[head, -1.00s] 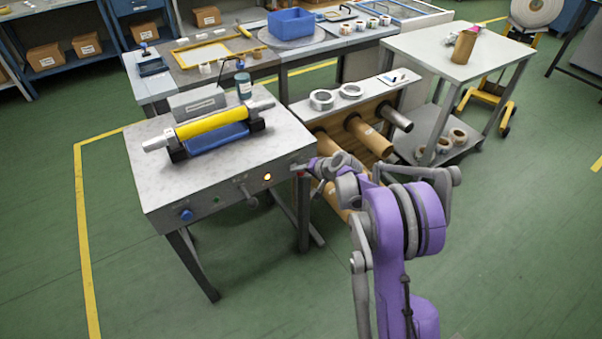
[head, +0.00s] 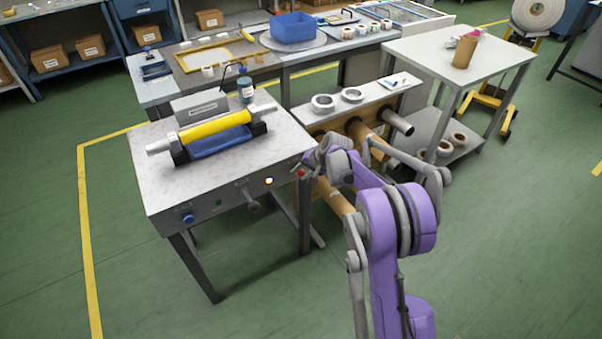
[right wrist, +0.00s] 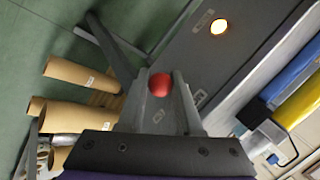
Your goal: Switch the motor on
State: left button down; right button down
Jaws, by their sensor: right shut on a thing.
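The rewinder table (head: 215,190) stands at centre left with a yellow roll (head: 215,127) on top. Its front panel has a blue knob (head: 188,218), a small green lamp (head: 219,202), a grey handle (head: 252,203) and a lit amber lamp (head: 269,181). A red round knob (head: 301,173) is at the panel's right end. My right gripper (head: 308,168) is at this knob. In the right wrist view the red knob (right wrist: 161,84) sits between the fingertips of my right gripper (right wrist: 167,88), which is shut on it. My left gripper is out of view.
A rack with brown cardboard cores (head: 360,137) stands right beside the table, close to my right arm. White rolls (head: 323,103) lie on its top. The green floor in front is free.

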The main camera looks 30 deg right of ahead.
jog(key=c, duration=0.6)
grip_release()
